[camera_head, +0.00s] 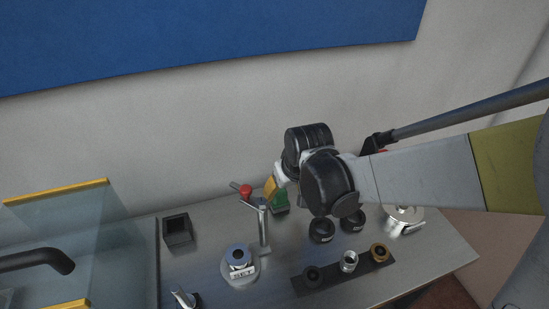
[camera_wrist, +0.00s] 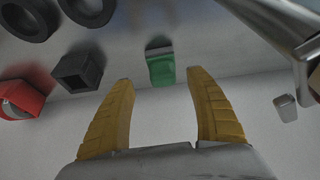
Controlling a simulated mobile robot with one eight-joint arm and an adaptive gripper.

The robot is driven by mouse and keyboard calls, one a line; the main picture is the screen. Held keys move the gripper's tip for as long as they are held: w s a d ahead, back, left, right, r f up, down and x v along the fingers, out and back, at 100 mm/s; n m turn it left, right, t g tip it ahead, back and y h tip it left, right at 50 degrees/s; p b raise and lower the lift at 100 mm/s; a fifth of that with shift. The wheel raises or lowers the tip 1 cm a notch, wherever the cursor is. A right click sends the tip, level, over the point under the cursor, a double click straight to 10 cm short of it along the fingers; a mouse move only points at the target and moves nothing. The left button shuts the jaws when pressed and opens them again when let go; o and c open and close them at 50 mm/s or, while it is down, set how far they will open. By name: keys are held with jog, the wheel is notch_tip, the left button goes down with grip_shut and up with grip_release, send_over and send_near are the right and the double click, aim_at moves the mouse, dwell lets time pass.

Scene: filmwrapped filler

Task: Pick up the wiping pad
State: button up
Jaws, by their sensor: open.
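The likely wiping pad is a small green block with a dark top or edge, seen in the wrist view (camera_wrist: 161,68) just beyond the fingertips and roughly centred between them. In the head view the green block (camera_head: 281,201) stands at the back of the metal table, partly hidden by my gripper. My gripper (camera_wrist: 160,77) has two yellow ribbed fingers, spread apart with nothing between them. In the head view one yellow finger (camera_head: 270,187) shows just above and left of the green block. I cannot tell the exact gap to it.
A metal post (camera_head: 264,228) with a red knob (camera_head: 246,191) stands close left of the green block. Black rings (camera_head: 322,230) and a dark strip with fittings (camera_head: 345,272) are in front and right. A black square box (camera_head: 177,231) sits left. A wall rises behind.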

aim_at(281, 193)
jog(key=b+x, duration=0.1)
jog(key=x, duration=0.1)
jog(key=b+x, duration=0.2)
jog(key=x, duration=0.1)
jog(key=shift+w+a+f, duration=0.15)
jog(key=shift+w+a, duration=0.2)
jog(key=c, duration=1.3)
